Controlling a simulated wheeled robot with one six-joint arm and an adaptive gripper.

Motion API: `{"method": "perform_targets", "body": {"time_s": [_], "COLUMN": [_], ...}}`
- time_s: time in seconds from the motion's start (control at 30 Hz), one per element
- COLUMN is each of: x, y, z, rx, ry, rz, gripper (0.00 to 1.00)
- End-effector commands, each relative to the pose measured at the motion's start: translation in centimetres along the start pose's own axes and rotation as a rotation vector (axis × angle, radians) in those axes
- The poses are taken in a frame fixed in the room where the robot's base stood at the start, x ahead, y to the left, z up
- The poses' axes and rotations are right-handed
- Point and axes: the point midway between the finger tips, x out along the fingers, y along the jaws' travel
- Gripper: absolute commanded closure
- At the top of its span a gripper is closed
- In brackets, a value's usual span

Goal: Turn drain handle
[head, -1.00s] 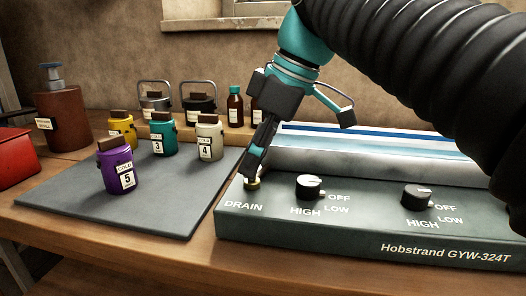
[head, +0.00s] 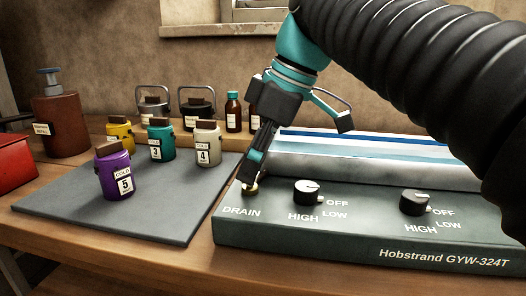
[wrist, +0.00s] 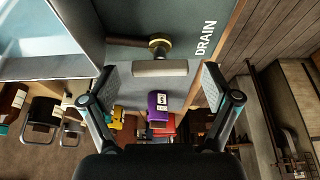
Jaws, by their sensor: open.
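The drain handle has a round brass base (head: 252,188) at the left front corner of the grey Hobstrand unit (head: 330,235), beside the DRAIN label. In the wrist view its brass stem (wrist: 159,46) shows above a pale, flat bar (wrist: 160,68), which appears to be the handle's grip. My gripper (head: 250,178) points down at the handle and hides most of it in the head view. In the wrist view my gripper (wrist: 160,82) is open, with one finger on each side of the bar and a gap visible at both ends.
Two black knobs (head: 307,192) (head: 415,203) stand to the right on the unit's front. A grey mat (head: 150,205) with a purple jar (head: 114,172) and other labelled jars lies to the left. Bottles and lidded pots stand behind.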

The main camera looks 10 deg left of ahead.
Motion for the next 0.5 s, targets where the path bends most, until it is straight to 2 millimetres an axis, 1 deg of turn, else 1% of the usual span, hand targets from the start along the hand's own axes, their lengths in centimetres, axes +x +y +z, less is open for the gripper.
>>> {"method": "perform_targets", "body": {"time_s": [0.17, 0.5], "x": [-1.2, -7.2], "y": [0.1, 0.2], "z": [0.0, 0.0], "rx": [0.001, 0.002], "ry": [0.001, 0.001], "rz": [0.002, 0.004], "gripper": [0.12, 0.12]}}
